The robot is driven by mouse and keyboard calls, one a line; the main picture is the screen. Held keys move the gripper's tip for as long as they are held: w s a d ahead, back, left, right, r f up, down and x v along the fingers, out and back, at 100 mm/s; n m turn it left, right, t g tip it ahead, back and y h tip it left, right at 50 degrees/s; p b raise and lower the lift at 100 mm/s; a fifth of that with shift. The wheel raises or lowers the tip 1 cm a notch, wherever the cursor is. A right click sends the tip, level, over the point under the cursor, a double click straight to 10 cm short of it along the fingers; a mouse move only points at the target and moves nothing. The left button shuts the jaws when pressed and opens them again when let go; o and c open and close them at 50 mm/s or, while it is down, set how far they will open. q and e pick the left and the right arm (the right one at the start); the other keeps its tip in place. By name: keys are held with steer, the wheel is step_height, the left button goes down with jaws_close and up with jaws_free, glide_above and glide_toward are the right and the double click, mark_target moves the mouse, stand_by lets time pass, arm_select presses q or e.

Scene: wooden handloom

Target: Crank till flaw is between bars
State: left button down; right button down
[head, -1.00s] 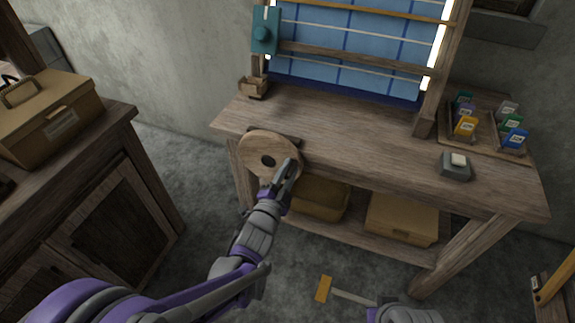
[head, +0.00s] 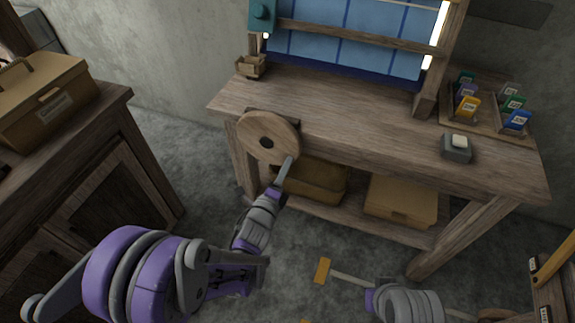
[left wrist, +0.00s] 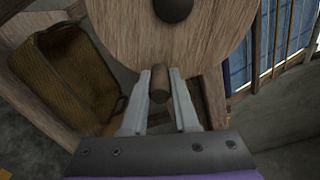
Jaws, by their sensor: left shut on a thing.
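The round wooden crank wheel (head: 268,137) is on the front left of the loom bench. My left gripper (head: 288,168) is at its lower right edge. In the left wrist view my left gripper (left wrist: 160,92) has its fingers on either side of a short wooden peg handle (left wrist: 160,82) on the wheel, and is shut on it. Blue cloth (head: 340,55) with darker grid lines hangs upright behind a wooden bar (head: 360,38). The frame's upper part is cut off by the picture's top. I make out no flaw in the visible cloth.
Storage boxes (head: 400,200) stand on the lower shelf. A yellow-headed tool (head: 322,270) lies below. A cabinet (head: 105,215) stands left.

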arm_select(q)
steer(key=shift+w+a+f+m, duration=0.15)
steer(key=shift+a+f+m, duration=0.3)
steer(key=shift+m, duration=0.35)
steer(key=shift+f, duration=0.1)
steer(key=c, duration=0.7)
jaws_free()
steer(key=v, duration=1)
steer(key=shift+s+a, duration=0.1)
steer(key=shift+s, duration=0.3)
